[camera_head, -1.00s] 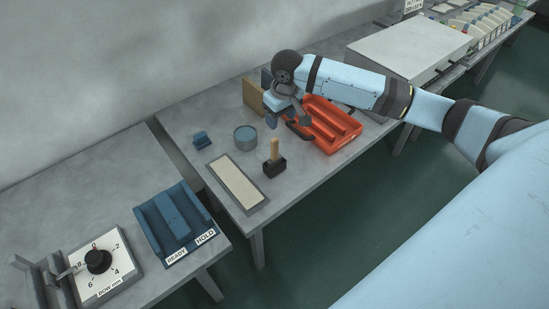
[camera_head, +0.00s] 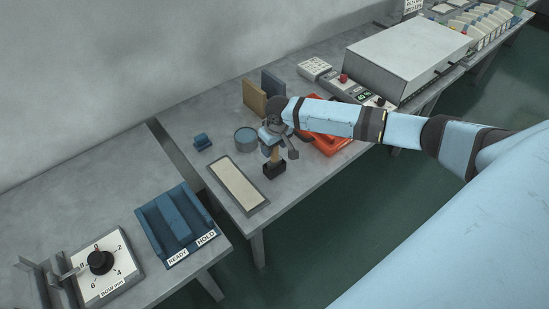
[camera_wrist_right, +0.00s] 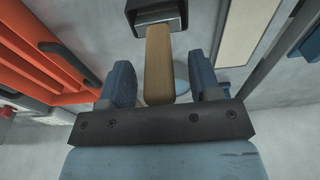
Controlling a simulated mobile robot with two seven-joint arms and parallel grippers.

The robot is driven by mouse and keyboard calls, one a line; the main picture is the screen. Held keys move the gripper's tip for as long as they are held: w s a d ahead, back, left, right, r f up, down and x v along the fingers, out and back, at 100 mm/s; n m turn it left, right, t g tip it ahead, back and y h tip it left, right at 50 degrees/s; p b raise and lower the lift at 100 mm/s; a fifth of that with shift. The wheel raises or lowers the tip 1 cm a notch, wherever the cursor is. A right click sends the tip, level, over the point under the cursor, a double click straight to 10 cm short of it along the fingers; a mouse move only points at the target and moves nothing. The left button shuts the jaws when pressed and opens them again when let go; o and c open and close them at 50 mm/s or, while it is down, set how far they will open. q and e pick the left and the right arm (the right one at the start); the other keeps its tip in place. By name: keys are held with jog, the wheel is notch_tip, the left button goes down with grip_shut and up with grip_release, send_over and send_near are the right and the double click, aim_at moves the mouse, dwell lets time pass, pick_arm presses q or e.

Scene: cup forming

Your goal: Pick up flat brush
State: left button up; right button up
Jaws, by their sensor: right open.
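The flat brush (camera_head: 273,167) stands upright in a black holder (camera_head: 275,171) near the front edge of the middle table. In the right wrist view its wooden handle (camera_wrist_right: 159,62) points toward the gripper, with its end between the two blue fingers. My right gripper (camera_head: 280,150) is over the handle in the head view; its fingers (camera_wrist_right: 162,85) are open, with a gap on each side of the handle. The black holder (camera_wrist_right: 157,14) shows at the top of the wrist view. My left gripper is not in view.
A round blue-grey pot (camera_head: 245,139) and a small blue block (camera_head: 202,142) stand left of the brush. A pale framed pad (camera_head: 238,185) lies in front. An orange tray (camera_head: 330,145) is close on the right, partly behind my arm.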

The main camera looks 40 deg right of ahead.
jog(key=c, duration=1)
